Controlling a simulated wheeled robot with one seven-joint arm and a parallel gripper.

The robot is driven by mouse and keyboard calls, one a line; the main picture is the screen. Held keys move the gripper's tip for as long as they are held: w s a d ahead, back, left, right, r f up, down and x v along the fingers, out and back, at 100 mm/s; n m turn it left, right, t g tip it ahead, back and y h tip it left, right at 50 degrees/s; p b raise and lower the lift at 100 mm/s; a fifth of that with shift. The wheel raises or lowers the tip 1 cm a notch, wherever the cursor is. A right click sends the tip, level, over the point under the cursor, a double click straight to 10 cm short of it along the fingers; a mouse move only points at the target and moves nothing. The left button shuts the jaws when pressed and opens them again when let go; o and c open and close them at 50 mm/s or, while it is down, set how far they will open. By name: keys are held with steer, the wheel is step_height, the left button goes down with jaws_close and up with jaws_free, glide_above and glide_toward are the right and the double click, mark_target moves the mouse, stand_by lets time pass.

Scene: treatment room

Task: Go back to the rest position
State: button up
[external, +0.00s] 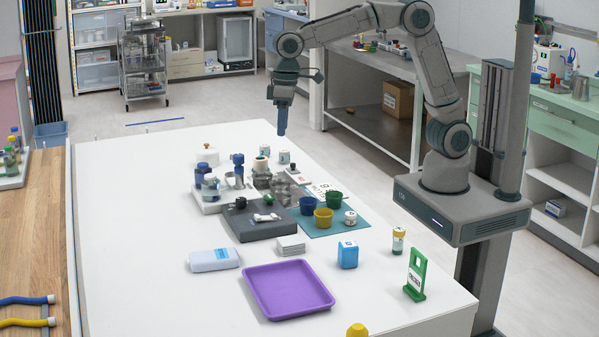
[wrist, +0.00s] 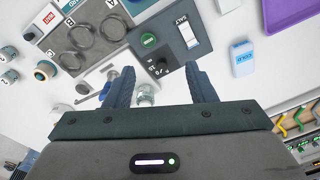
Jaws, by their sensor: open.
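My gripper (external: 281,130) points straight down, high over the far end of the white table (external: 120,240) in the external view. In the wrist view my gripper (wrist: 162,75) has its two dark fingers spread well apart. No object is held between them. A small silvery item (wrist: 145,97) shows beyond and between the fingers, apart from them on the table below. My arm reaches out from its column at the right, bent at the elbow and raised above the objects.
Below stand a dark grey board (external: 258,228), a teal mat (external: 325,231) with cups, and several small jars. Nearer are a purple tray (external: 287,290), a blue-white pack (external: 214,260), a blue box (external: 347,255) and a green stand (external: 415,275). The table's left side is clear.

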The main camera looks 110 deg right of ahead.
steer(key=s+a+f+n+t, duration=0.1)
steer(key=s+a+n, duration=0.1)
steer(key=s, duration=1.1)
steer(key=s+a+f+n+t, duration=0.1)
steer(key=s+a+f+n, duration=0.1)
steer(key=s, duration=1.2)
steer(key=shift+a+n, duration=0.6)
steer(key=shift+a, duration=0.6)
steer(key=shift+o, duration=0.3)
